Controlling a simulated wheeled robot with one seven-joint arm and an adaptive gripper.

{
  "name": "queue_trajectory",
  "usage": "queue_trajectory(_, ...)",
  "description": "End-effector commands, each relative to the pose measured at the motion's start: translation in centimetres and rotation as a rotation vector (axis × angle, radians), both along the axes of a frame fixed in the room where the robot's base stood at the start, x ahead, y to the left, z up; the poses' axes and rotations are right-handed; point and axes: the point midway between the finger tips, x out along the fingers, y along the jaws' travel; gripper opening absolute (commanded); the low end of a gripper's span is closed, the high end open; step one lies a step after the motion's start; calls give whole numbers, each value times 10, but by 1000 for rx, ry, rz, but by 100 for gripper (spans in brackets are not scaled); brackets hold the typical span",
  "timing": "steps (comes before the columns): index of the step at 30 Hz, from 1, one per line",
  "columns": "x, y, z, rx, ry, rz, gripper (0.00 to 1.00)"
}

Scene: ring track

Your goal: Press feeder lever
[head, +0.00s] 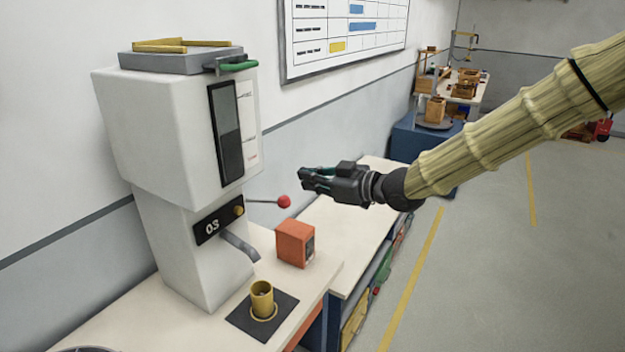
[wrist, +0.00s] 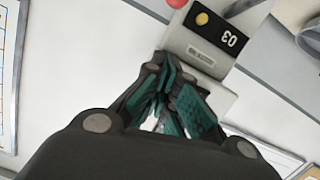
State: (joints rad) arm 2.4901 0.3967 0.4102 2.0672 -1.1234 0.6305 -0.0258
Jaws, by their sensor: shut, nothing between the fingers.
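The feeder (head: 175,130) is a tall white machine on the bench at left, with a dark window and a black plate reading 03. Its lever is a thin rod ending in a red ball (head: 284,201), sticking out to the right from a brass hub (head: 239,210). The red ball also shows at the top edge of the wrist view (wrist: 177,3), beside the 03 plate (wrist: 220,32). My gripper (head: 303,180) is shut and empty, in the head view just above and right of the ball. They look apart, though the exact gap is hard to tell.
A yellow cup (head: 262,299) stands on a black mat (head: 238,322) below the grey chute (head: 240,246). An orange box (head: 295,243) stands on the bench right of the feeder, below my gripper. A grey tray (head: 180,60) tops the feeder. Open floor lies right.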

Motion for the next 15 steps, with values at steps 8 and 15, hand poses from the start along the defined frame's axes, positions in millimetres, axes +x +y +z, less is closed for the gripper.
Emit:
queue_trajectory(8,23,36,-6,-2,2,2,0)
queue_trajectory(15,41,62,-15,0,2,-1,0)
